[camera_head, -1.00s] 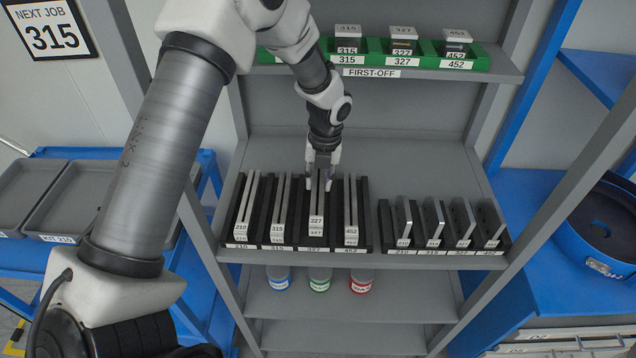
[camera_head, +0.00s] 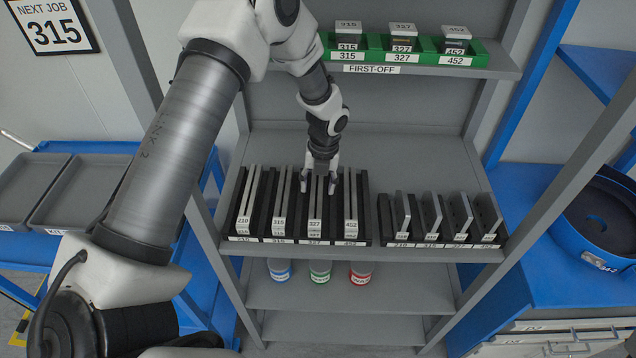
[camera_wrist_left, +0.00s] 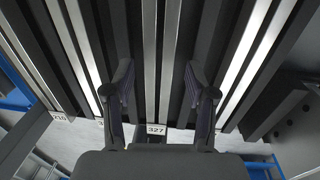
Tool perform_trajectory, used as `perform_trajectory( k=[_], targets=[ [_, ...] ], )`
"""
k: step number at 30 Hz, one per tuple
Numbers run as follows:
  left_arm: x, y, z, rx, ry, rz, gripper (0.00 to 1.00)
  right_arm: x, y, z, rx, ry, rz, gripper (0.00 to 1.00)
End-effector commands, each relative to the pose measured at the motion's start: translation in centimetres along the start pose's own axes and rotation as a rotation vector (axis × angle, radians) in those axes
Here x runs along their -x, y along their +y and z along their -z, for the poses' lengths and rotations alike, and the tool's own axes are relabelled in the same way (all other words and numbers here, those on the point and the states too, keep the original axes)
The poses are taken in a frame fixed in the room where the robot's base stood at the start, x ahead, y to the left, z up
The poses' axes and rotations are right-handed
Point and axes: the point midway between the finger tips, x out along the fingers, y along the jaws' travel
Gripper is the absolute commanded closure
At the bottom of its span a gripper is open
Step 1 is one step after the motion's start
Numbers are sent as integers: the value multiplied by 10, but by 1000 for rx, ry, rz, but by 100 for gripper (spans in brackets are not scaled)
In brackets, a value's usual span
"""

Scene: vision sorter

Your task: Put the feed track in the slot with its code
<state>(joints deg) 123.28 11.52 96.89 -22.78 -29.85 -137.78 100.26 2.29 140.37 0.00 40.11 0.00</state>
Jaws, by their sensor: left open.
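The feed track coded 327 (camera_head: 315,223) stands in the rack slot labelled 327 (camera_head: 314,242), with its label level with its neighbours'. My left gripper (camera_head: 318,184) is open above it, fingers apart on either side. In the left wrist view the open fingers (camera_wrist_left: 160,92) flank the two pale rails of the 327 track (camera_wrist_left: 151,60), with gaps between. The 327 slot label (camera_wrist_left: 156,129) shows below the rails. Tracks coded 210 (camera_head: 243,221), 315 (camera_head: 278,222) and 452 (camera_head: 351,224) stand in the slots with their own codes. My right gripper is not in view.
A row of short dark plates (camera_head: 432,217) stands right of the tracks. Green bins (camera_head: 372,58) sit on the shelf above, and jars (camera_head: 320,272) below. A sign (camera_head: 52,27) reads NEXT JOB 315. Grey trays (camera_head: 75,195) stand left, a round blue bowl (camera_head: 604,225) right.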

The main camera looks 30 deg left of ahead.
Motion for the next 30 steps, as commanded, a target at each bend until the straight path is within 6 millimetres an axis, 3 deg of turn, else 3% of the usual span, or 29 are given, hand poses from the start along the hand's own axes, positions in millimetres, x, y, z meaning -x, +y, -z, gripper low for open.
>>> perform_trajectory(
  k=[5,12,18,30],
  targets=[
    [17,-1,-1,1,-4,2,44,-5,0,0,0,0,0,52],
    [78,-1,-1,0,-6,3,44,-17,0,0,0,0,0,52],
    [115,0,0,0,-3,1,44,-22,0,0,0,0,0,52],
    [122,0,0,0,0,0,44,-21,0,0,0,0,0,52]
  ],
)
